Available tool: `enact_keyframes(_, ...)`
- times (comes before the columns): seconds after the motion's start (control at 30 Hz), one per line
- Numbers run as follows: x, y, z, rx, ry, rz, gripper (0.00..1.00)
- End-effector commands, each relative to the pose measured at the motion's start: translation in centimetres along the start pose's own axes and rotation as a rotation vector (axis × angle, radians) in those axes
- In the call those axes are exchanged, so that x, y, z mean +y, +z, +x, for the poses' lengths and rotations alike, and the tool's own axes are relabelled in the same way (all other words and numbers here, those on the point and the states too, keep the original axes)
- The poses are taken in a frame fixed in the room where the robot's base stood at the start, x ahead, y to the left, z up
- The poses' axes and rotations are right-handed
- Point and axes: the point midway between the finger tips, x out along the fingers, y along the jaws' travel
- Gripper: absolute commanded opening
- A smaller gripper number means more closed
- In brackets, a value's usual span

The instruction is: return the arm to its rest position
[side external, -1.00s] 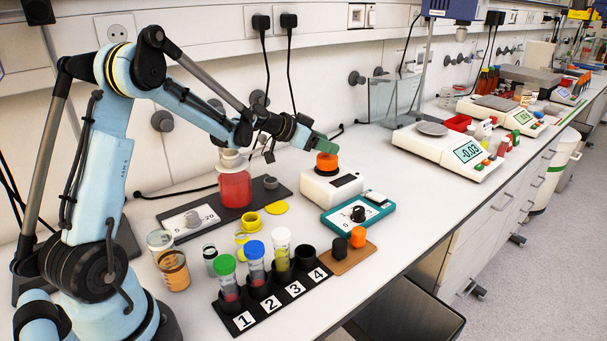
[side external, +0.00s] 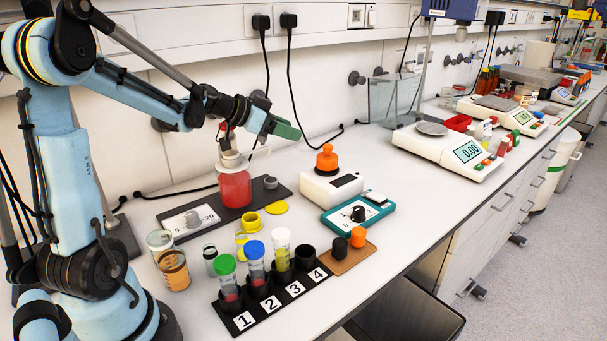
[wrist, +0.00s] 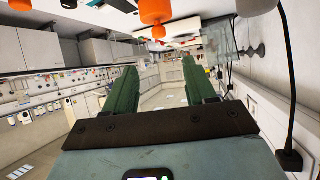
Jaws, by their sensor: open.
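My gripper (side external: 284,126) is raised above the bench, behind and left of the white device with the orange knob (side external: 327,158). Its green fingers also show in the wrist view (wrist: 162,90), parted with nothing between them. My gripper is clear of the orange knob and touches nothing that I can see. The wrist view looks across the room, with the bench items at its top edge.
A red-filled jar (side external: 235,188) stands on a black-based device below my forearm. A numbered rack (side external: 275,300) holds tubes with green, blue and white caps. A teal device (side external: 358,212) and a balance (side external: 447,150) stand to the right. The wall runs close behind.

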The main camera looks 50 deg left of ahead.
Motion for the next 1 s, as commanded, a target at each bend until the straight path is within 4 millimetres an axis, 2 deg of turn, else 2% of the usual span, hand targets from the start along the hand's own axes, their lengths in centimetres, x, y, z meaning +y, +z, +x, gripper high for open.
enact_keyframes(0.07, 0.3, 0.0, -0.3, -0.006, 0.002, -0.003, 0.56)
enact_keyframes(0.17, 1.8, -0.1, -0.3, -0.035, 0.014, -0.015, 0.56)
enact_keyframes(0.27, 5.0, 0.1, -0.3, -0.101, 0.032, -0.042, 0.56)
enact_keyframes(0.33, 7.9, 0.5, -0.6, -0.163, 0.039, -0.067, 0.56)
enact_keyframes(0.5, 14.1, 2.4, -2.0, -0.304, 0.016, -0.115, 0.56)
enact_keyframes(0.7, 19.3, 5.4, -4.5, -0.414, -0.061, -0.145, 0.56)
enact_keyframes(0.83, 21.1, 7.2, -5.9, -0.443, -0.12, -0.154, 0.56)
enact_keyframes(1.0, 22.1, 8.6, -6.9, -0.448, -0.172, -0.161, 0.56)
